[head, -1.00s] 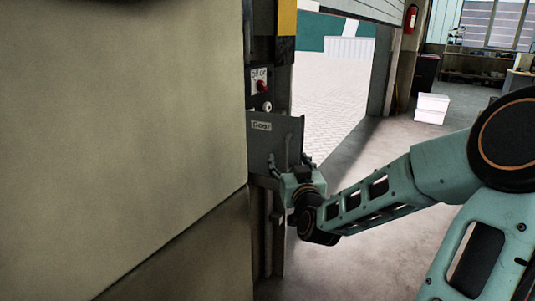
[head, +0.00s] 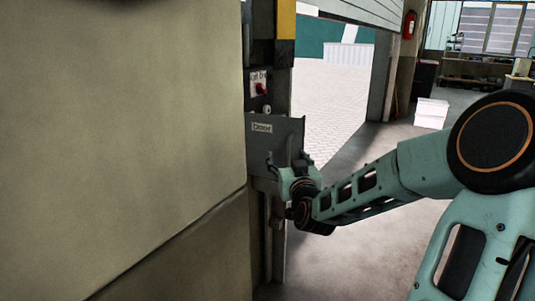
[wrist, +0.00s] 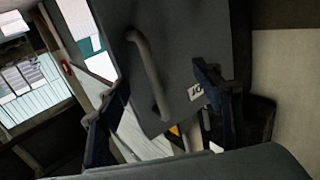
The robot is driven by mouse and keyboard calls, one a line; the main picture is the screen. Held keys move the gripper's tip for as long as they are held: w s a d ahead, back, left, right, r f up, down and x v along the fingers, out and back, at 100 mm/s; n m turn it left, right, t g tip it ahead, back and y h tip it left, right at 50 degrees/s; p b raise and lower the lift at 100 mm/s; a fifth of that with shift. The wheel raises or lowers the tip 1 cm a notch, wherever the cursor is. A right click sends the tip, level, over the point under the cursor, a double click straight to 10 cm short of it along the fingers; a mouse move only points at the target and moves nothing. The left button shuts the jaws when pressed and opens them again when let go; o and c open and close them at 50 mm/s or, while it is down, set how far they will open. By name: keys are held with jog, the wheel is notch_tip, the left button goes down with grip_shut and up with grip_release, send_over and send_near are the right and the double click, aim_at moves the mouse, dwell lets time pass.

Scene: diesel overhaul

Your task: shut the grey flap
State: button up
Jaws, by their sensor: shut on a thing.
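The grey flap (head: 285,138) is a flat dark panel with a white label that reads "Door". It stands out from the post beside the wall, below a small switch panel (head: 259,84) with a red knob. My gripper (head: 290,163) is at the lower right part of the flap. The wrist view shows the flap (wrist: 195,45) close up, with a curved bar handle (wrist: 148,65) on the labelled face. The gripper's two dark fingers (wrist: 160,105) are on either side of the flap's near part. The exact contact with the flap is hidden.
A large beige wall panel (head: 120,130) fills the left. A bright open doorway (head: 325,100) lies behind the flap. The floor between is clear.

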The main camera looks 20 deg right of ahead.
aim_at(297, 147)
jog(key=shift+w+a+r, duration=0.1)
jog(key=shift+a, duration=0.15)
jog(key=w+d+n+y+p, duration=0.1)
jog(key=d, duration=0.1)
jog(key=w+d+y+p, duration=0.1)
jog(key=w+d, duration=0.1)
jog(key=w+d+n+y+p, duration=0.1)
jog(key=d+y, duration=0.1)
jog(key=shift+w+r+n, duration=0.25)
jog(key=shift+w+n, duration=0.05)
jog(key=shift+w, duration=0.05)
jog(key=shift+c, duration=0.3)
jog(key=shift+w+d+f+y+p, duration=0.1)
jog(key=shift+w+d+y+p, duration=0.3)
jog(key=shift+d+p, duration=0.1)
jog(key=shift+c, duration=0.7)
jog(key=shift+d+f+n, duration=0.1)
jog(key=shift+f+n, duration=0.05)
jog(key=shift+n, duration=0.15)
jog(key=shift+c, duration=0.7)
